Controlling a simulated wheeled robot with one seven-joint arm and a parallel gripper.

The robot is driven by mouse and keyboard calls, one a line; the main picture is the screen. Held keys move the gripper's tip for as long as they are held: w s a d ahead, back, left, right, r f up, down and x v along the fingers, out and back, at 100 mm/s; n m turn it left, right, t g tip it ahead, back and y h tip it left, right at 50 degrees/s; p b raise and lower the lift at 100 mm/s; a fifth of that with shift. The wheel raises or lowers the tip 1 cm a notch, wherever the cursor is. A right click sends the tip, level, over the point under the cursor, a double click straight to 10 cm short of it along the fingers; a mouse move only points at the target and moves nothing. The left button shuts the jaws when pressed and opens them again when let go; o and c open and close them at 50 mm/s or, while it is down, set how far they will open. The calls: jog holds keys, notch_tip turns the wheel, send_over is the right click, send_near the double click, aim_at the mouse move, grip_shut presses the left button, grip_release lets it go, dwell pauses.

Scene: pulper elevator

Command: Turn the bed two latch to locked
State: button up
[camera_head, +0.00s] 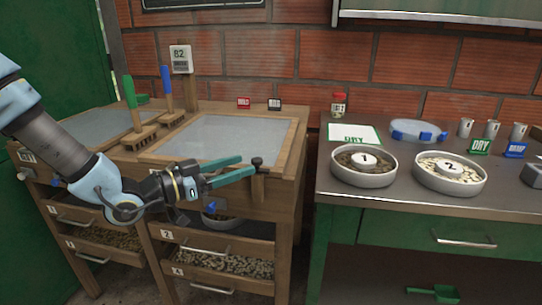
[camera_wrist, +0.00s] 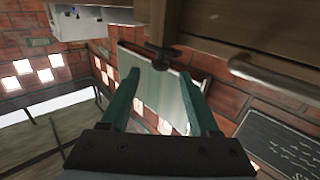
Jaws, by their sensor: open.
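Bed two is taken to be the right wooden-framed screen bed (camera_head: 215,138) in the head view. A dark knob-topped latch (camera_head: 257,162) stands at its front right corner, above a wooden block. In the wrist view a dark T-shaped piece, likely this latch (camera_wrist: 163,54), lies ahead of the fingertips, between their lines. My gripper (camera_head: 247,165) has two green fingers, open and empty, pointing right toward the latch in the head view. The fingers also show apart in the wrist view (camera_wrist: 161,74). Whether a finger touches the latch, and the latch's lock state, I cannot tell.
Drawers of beans (camera_head: 225,262) sit below. A metal table (camera_head: 400,199) at right holds two numbered bowls (camera_head: 364,178). A gap separates the bed frame and table.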

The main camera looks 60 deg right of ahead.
jog(key=p+x, duration=0.1)
jog(key=x, duration=0.7)
jog(key=shift+s+d, duration=0.1)
jog(key=shift+d, duration=0.15)
jog(key=shift+c, duration=0.4)
grip_shut()
